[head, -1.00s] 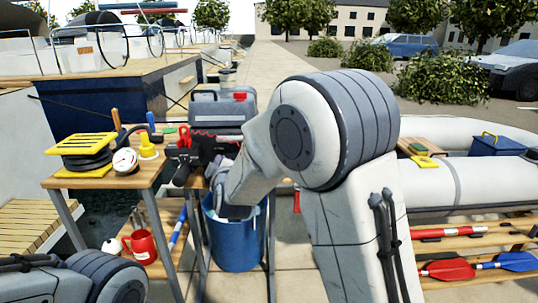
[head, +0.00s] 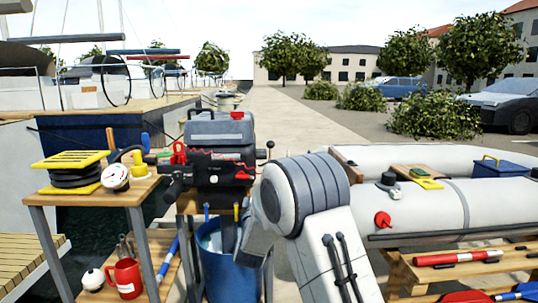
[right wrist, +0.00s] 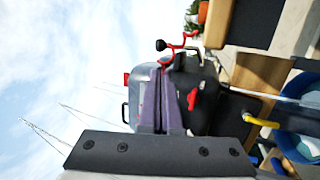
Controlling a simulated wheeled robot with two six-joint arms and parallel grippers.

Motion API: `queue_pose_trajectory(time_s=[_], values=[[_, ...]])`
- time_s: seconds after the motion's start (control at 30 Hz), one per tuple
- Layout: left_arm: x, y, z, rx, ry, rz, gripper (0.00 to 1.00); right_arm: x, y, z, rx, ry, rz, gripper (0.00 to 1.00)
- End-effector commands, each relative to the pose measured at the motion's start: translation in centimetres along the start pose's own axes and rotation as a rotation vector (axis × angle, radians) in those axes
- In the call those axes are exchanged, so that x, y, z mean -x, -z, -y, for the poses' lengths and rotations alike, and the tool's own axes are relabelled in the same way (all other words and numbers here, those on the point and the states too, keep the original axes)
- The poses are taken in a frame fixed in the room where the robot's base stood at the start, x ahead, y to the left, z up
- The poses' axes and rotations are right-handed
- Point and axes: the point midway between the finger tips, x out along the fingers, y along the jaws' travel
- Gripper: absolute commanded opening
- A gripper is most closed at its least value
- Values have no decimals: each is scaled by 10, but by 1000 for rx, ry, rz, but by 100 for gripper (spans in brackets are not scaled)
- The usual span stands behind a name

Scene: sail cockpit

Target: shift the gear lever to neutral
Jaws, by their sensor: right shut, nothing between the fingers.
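A grey outboard motor (head: 215,132) stands on a stand at the middle of the head view. A thin lever with a black ball knob (head: 270,146) sticks out at its right side; I take it for the gear lever. My right gripper (right wrist: 160,68) is shut and empty, in front of the motor in the sideways wrist picture. In the head view my right arm hides it. My left gripper is out of view.
A blue bucket (head: 228,275) stands below the motor. An inflatable boat (head: 480,205) lies on a wooden rack at the right.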

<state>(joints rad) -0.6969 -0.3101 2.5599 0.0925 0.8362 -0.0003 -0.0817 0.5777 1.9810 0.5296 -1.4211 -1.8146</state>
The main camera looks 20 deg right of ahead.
Motion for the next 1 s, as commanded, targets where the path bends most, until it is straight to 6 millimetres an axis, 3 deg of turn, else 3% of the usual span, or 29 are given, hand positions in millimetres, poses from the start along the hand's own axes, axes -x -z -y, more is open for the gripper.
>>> queue_pose_trajectory(time_s=[0.17, 0.6, 0.8, 1.0], values=[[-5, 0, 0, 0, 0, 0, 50, -22, -1, 1, 0, -2, 3, 0], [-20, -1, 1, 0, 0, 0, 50, -108, -1, 2, -1, -1, 1, 0], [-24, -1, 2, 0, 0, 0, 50, -129, 0, 2, -1, 0, 0, 0], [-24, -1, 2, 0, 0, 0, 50, -137, 0, 1, 0, 1, -1, 0]])
